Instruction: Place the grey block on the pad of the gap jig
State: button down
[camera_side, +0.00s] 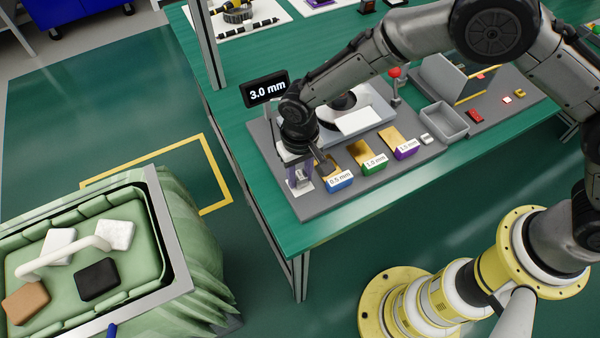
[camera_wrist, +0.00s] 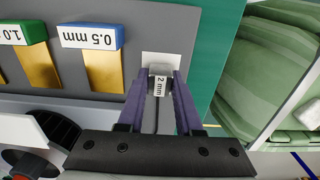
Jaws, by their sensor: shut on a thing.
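The grey block (camera_wrist: 160,70) carries a "2 mm" label and sits between the purple fingers of my gripper (camera_wrist: 161,80), which is shut on it. In the side view my gripper (camera_side: 300,176) points down at the left end of the grey base board (camera_side: 283,189). A white pad (camera_wrist: 149,58) shows behind and around the block in the wrist view. It also shows below my fingers in the side view (camera_side: 304,186). I cannot tell whether the block touches the pad. A black display (camera_side: 266,89) reads "3.0 mm".
Brass gauges with blue (camera_side: 340,182), green (camera_side: 374,163) and purple (camera_side: 405,149) labelled ends lie to the right of my gripper. A grey bin (camera_side: 444,119) and a red-knobbed post (camera_side: 395,73) stand farther right. A green-lined cart (camera_side: 150,210) stands left of the table.

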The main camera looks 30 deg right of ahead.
aim_at(300, 175)
jog(key=shift+f, duration=0.2)
jog(key=c, duration=0.6)
grip_release()
jog(key=shift+r, duration=0.1)
notch_tip(300, 175, up, 12)
jog(key=shift+r, duration=0.1)
